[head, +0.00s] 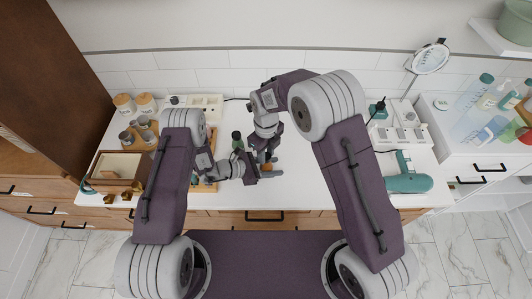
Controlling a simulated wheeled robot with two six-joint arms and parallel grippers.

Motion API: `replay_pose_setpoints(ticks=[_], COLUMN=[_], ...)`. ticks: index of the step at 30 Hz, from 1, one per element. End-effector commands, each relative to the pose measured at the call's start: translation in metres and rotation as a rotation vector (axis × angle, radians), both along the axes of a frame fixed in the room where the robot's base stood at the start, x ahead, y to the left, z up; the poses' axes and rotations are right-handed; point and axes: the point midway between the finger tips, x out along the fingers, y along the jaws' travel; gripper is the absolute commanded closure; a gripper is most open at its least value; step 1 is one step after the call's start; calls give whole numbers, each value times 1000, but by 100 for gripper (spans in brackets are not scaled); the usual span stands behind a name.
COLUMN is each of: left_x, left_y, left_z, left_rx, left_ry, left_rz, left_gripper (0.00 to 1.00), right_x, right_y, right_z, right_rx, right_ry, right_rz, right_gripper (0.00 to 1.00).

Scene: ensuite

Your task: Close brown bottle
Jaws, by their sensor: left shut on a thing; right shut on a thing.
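The brown bottle (266,167) shows as a small orange-brown patch over the white counter, mostly hidden by my grippers. My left gripper (268,174) comes in from the left, level with the counter, and is shut on the bottle. My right gripper (264,156) comes from above and behind, pointing down at the bottle's top. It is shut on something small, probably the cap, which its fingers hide. I cannot tell whether the cap touches the bottle's neck.
A dark green bottle (237,138) stands just behind my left gripper. A wooden box (120,166) and jars (125,104) fill the left. A teal hair dryer (408,179) lies at the right, near a round mirror (431,58). The counter between the bottle and the dryer is mostly clear.

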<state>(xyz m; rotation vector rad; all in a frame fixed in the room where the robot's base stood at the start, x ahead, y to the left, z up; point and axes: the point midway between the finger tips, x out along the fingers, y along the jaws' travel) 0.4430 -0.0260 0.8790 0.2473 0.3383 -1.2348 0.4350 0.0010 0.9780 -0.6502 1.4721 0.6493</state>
Motion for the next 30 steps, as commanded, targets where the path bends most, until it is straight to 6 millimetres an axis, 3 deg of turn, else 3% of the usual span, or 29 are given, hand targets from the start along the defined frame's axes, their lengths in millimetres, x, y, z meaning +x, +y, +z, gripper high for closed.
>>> replay_pose_setpoints(ticks=[10,11,12,13,22,30], left_x=[0,0,0,0,0,0], left_y=[0,0,0,0,0,0], left_z=[0,0,0,0,0,0], left_rx=[0,0,0,0,0,0], left_ry=[0,0,0,0,0,0], left_rz=[0,0,0,0,0,0], left_gripper=[100,100,100,100,100,100], right_x=[0,0,0,0,0,1], right_y=[0,0,0,0,0,0], right_z=[0,0,0,0,2,38], right_rx=[1,1,1,1,1,2], right_ry=[-1,-1,-1,-1,-1,-3], right_rz=[-56,-56,-56,-55,-54,-54], right_gripper=[100,63,52,49,49,49])
